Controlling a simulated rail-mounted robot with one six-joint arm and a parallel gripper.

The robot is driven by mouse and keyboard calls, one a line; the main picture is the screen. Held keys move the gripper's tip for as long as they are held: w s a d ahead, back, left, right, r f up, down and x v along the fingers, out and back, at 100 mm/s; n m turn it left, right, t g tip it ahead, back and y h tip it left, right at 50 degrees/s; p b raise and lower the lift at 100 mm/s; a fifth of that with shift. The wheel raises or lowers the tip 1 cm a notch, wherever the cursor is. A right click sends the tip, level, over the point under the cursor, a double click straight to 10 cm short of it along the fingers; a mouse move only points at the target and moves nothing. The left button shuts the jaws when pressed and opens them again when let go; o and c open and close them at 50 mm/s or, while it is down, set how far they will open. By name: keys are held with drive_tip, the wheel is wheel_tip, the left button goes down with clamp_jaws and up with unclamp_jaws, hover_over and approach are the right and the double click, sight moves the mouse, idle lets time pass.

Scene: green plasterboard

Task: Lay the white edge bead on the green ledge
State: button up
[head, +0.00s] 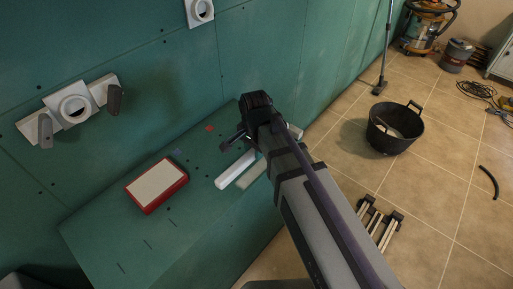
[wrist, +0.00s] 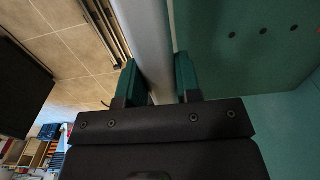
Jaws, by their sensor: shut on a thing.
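The white edge bead (head: 236,169) is a long pale bar at the right front part of the green ledge (head: 200,235) in the head view. My gripper (wrist: 158,80) is shut on the white edge bead (wrist: 146,35), which runs between its green-padded fingers in the wrist view. In the head view my gripper and arm hide the bead's middle, and a short end shows beyond them. The ledge (wrist: 235,40) is to the right of the bead in the wrist view. I cannot tell whether the bead touches the ledge.
A duller pale strip (head: 253,174) lies alongside the bead by the ledge edge. A red-rimmed box (head: 157,186) stands on the ledge to the left. Wall fittings (head: 73,107) project above. A black bucket (head: 394,128) and slatted pieces (head: 378,226) are on the tiled floor.

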sight(256, 171)
wheel_tip(256, 171, down, 8)
drive_tip(key=b, duration=0.7)
drive_tip(key=shift+w+r, duration=0.1)
drive_tip(key=shift+f+b, duration=0.55)
drive_tip(key=shift+b, duration=0.25)
drive_tip(key=o, duration=1)
wheel_tip(256, 171, up, 11)
drive_tip(key=p, duration=1.1)
drive_tip(key=shift+r, duration=0.1)
drive_tip(key=shift+f, duration=0.2)
